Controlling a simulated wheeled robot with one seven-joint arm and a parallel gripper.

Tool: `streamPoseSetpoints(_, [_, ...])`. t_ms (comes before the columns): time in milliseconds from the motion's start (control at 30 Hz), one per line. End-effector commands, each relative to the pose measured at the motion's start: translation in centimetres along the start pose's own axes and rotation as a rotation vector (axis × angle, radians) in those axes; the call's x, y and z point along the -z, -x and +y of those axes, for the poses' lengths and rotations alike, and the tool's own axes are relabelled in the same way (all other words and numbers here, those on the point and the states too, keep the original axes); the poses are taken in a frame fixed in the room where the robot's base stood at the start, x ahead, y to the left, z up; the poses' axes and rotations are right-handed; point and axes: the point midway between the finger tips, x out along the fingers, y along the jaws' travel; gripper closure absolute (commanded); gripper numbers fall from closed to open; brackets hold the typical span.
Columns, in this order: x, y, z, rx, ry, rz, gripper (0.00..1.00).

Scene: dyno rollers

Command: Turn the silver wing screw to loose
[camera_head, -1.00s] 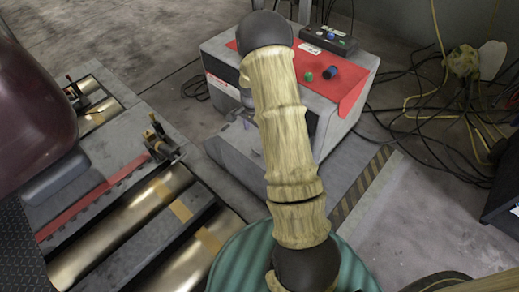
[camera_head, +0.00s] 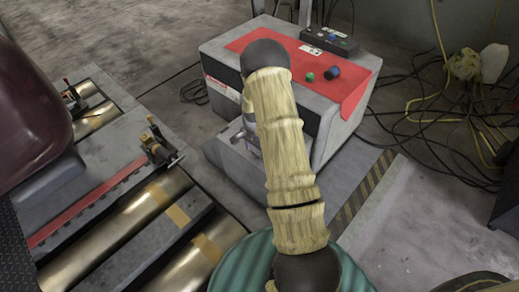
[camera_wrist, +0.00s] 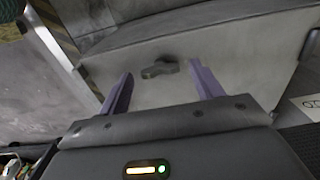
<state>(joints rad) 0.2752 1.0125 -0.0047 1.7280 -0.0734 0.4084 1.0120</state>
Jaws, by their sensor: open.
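A small dark grey wing-shaped screw (camera_wrist: 160,69) shows in the wrist view on a pale grey panel, near the top middle. It looks dull rather than bright silver. My gripper (camera_wrist: 162,78) is open, with its two purple fingers apart, one to the left and one to the right of the screw in the picture. Nothing is between the fingers in their grip; whether the fingertips reach the panel I cannot tell. In the head view my arm hides most of my gripper and the screw does not show.
A grey machine cabinet (camera_head: 222,83) with a red top (camera_head: 352,92), two knobs and a small control box (camera_head: 328,41) stands beyond my arm. Metal rollers (camera_head: 118,230) lie to the left beside a dark red body (camera_head: 30,110). Cables (camera_head: 425,135) tangle on the floor at right.

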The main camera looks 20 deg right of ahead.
Motion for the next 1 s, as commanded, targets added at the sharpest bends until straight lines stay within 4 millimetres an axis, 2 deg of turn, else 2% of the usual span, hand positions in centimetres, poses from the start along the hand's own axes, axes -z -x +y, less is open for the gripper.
streamPoseSetpoints(33, [-0.01,0.01,0.01,0.0,0.0,0.0,0.38])
streamPoseSetpoints(233, [-0.02,0.0,0.0,-0.001,0.001,0.0,0.78])
streamPoseSetpoints(267, [-0.02,0.0,0.0,-0.001,0.001,0.0,0.79])
streamPoseSetpoints(667, [-0.02,0.17,0.06,-0.002,0.051,-0.001,0.79])
streamPoseSetpoints(1000, [0.01,0.42,0.17,-0.004,0.252,-0.002,0.79])
